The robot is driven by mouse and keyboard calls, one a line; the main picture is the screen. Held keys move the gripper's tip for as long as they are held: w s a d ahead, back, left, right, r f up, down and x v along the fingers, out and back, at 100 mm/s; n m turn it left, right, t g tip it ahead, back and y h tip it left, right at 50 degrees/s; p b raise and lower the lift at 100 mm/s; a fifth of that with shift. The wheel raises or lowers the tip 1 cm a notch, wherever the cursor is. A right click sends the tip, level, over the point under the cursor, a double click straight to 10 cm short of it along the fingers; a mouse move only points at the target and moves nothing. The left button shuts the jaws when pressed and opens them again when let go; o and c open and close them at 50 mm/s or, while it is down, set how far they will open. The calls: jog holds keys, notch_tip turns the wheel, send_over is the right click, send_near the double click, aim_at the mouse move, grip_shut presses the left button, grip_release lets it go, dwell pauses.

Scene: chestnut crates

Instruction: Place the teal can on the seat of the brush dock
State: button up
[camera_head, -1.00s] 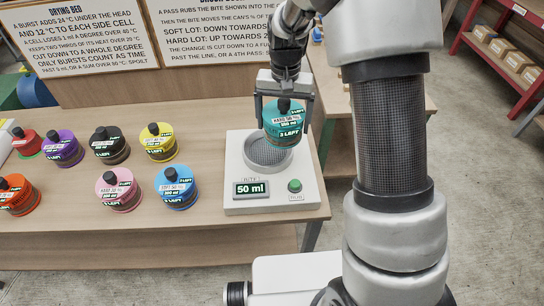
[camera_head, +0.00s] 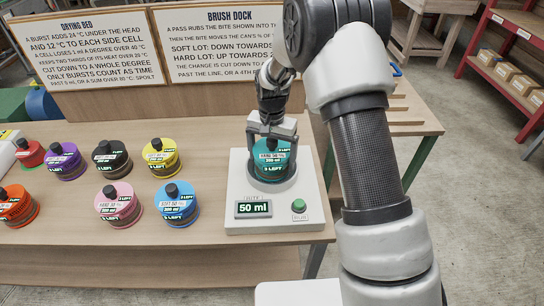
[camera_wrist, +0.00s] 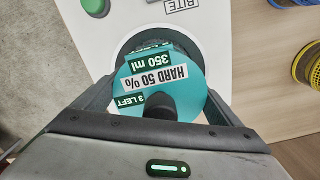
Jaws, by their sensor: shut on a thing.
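The teal can (camera_head: 272,160) is at the round seat (camera_head: 252,180) of the white brush dock (camera_head: 284,217). It looks upright and covers most of the seat; I cannot tell whether its base rests fully on it. Its labels read "HARD 50 %", "350 ml" and "3 LEFT". The dock's display reads "50 ml", with a green button to its right. My gripper (camera_head: 271,133) is above the can and shut on its sides. The teal can (camera_wrist: 190,90) also shows in the wrist view, between the fingers, with its dark knob towards the palm.
Several other cans stand left of the dock: yellow (camera_head: 160,158), blue (camera_head: 178,204), pink (camera_head: 118,206), black (camera_head: 111,163), purple (camera_head: 64,163), red and orange. Two sign boards (camera_head: 238,45) stand behind. Bare table (camera_head: 215,150) lies between the cans and dock.

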jog(key=shift+f, duration=0.15)
jog(key=o, duration=1.3)
jog(key=shift+o, duration=0.2)
